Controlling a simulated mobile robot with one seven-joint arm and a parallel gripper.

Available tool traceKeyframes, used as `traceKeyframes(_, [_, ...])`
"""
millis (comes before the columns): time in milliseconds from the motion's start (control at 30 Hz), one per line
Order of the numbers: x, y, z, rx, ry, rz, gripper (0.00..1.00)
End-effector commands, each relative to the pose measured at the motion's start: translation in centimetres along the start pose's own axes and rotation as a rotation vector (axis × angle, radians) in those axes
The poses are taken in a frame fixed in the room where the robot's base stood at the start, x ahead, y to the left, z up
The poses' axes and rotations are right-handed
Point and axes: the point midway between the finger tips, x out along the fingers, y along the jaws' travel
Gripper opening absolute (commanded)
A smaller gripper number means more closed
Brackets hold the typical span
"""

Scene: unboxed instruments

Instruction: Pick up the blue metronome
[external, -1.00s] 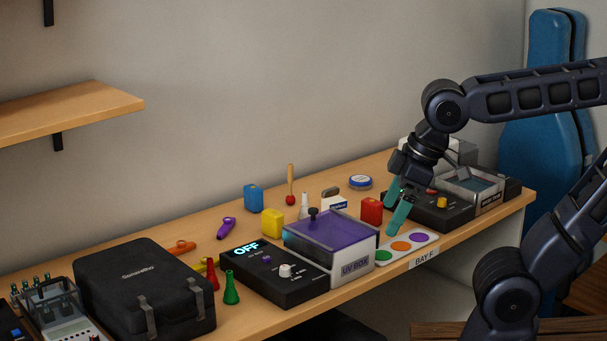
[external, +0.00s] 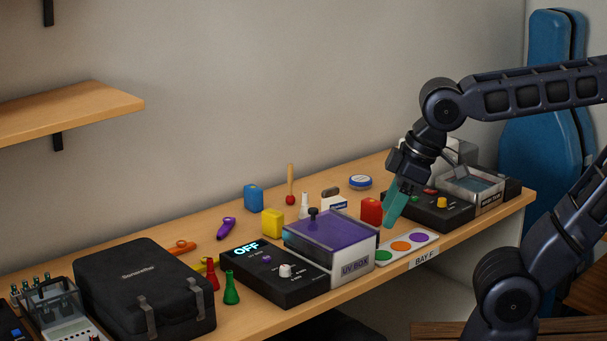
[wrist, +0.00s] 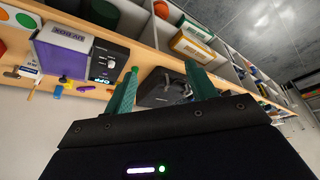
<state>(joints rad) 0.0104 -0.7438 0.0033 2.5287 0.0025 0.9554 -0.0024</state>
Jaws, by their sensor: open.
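The blue metronome (external: 254,198) is a small upright block standing near the back edge of the bench, left of a red-tipped mallet. A small blue shape (wrist: 57,91) at the left of the wrist view may be the same metronome. My gripper (external: 394,212) is far to the right of it, above the bench beside the red metronome and the coloured-dot card. Its teal fingers overlap in the external view. In the wrist view my gripper (wrist: 162,82) shows them spread apart with nothing held between them.
A yellow metronome (external: 272,223) stands in front of the blue one, and a red metronome (external: 371,211) is near my fingers. The UV box (external: 356,266) and a black case (external: 140,290) occupy the bench front. A purple whistle-like piece (external: 226,228) lies left of the blue metronome.

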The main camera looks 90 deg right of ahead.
Motion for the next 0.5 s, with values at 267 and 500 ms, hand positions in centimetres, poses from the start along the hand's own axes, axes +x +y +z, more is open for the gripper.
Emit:
traceKeyframes(267, [0.4, 2.9, -6.5, 0.09, -0.006, 0.031, 0.56])
traceKeyframes(500, [1.8, 7.4, -13.2, 0.186, -0.005, 0.065, 0.56])
